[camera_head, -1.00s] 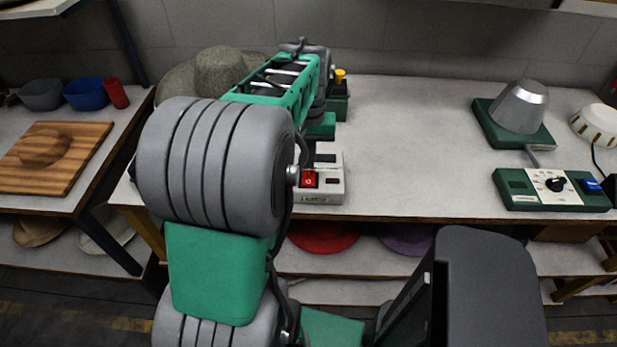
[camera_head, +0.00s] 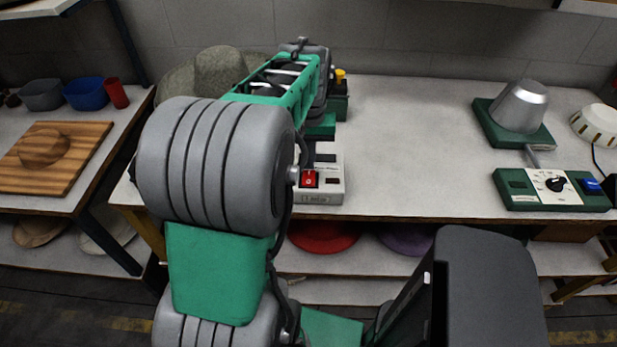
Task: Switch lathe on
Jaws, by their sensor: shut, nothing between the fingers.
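My arm reaches over the table and bends down behind the box's switch. My gripper (camera_head: 321,148) shows only in part, close over the back of the box. It is shut and empty. My own arm hides the left part of the box. I cannot tell whether the fingertips touch the box.
A green device with a yellow knob (camera_head: 340,74) stands behind my wrist. At right are a metal cone on a green base (camera_head: 484,110) and a green dial panel (camera_head: 514,198). A grey-green hat (camera_head: 219,66) lies behind my arm. The table's middle is clear.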

